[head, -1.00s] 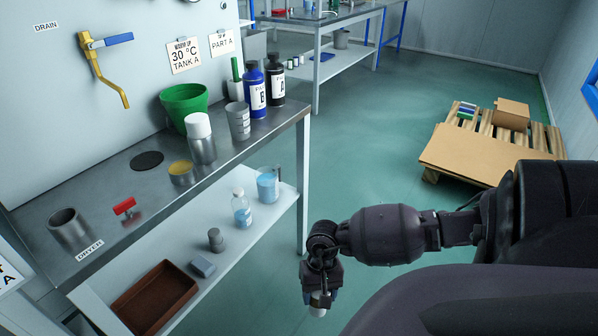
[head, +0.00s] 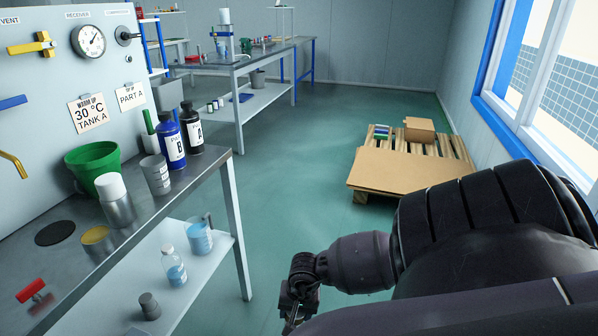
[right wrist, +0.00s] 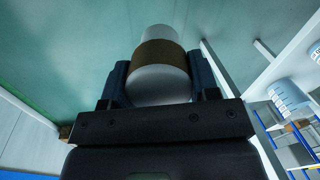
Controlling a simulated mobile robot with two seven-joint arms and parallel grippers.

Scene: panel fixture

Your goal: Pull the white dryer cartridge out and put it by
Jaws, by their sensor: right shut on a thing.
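The white dryer cartridge (right wrist: 160,82), a white cylinder with a brown band, sits between the fingers of my right gripper (right wrist: 160,88) in the right wrist view. The gripper is shut on it and holds it over the green floor. In the head view my right gripper (head: 290,312) hangs low at the bottom edge, right of the bench and clear of it. The cartridge is hardly visible there. The dryer socket is outside the current head view. My left gripper is not in view.
The steel bench (head: 205,195) carries a green bucket (head: 92,165), a white-capped canister (head: 116,203), bottles and a red-handled valve (head: 32,290). Its lower shelf (head: 140,285) holds a beaker (head: 199,237). A pallet (head: 455,148) with cardboard stands behind on open floor.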

